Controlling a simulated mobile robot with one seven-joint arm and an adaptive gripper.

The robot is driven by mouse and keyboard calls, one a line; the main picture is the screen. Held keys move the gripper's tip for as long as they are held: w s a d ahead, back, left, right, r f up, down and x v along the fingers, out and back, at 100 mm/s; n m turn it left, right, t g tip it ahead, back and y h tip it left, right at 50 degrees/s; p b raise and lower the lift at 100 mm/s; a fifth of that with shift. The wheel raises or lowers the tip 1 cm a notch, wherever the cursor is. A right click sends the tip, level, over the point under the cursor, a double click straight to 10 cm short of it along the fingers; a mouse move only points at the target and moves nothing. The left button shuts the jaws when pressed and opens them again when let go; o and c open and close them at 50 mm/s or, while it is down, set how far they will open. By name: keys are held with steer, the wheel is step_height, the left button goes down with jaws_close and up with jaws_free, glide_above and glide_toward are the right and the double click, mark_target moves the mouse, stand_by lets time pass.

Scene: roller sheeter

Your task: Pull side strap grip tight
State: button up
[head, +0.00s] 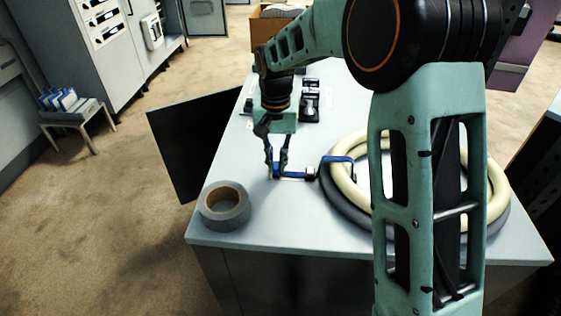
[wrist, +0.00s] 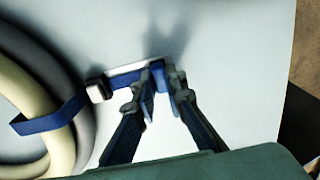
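A blue strap (head: 340,159) loops around the coiled hoses and runs flat to the left through a metal buckle (head: 311,173). The strap also shows in the wrist view (wrist: 48,122), with the buckle (wrist: 98,90) on it. At its left end is an upright blue grip (wrist: 158,76). My gripper (head: 277,169) points down at this end, low over the table. Its fingertips stand close on either side of the grip and appear shut on it. The fingers hide part of the grip, so the contact is not fully clear.
A cream hose (head: 352,190) and a dark grey hose (head: 338,200) lie coiled on the white table (head: 290,225). A roll of grey tape (head: 224,206) lies at the front left corner. Small black items (head: 310,100) lie farther back. My arm hides part of the coil.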

mark_target(277, 164)
steer(key=o, duration=0.5)
steer(key=shift+c, duration=0.2)
step_height(277, 164, up, 12)
stand_by(0.4)
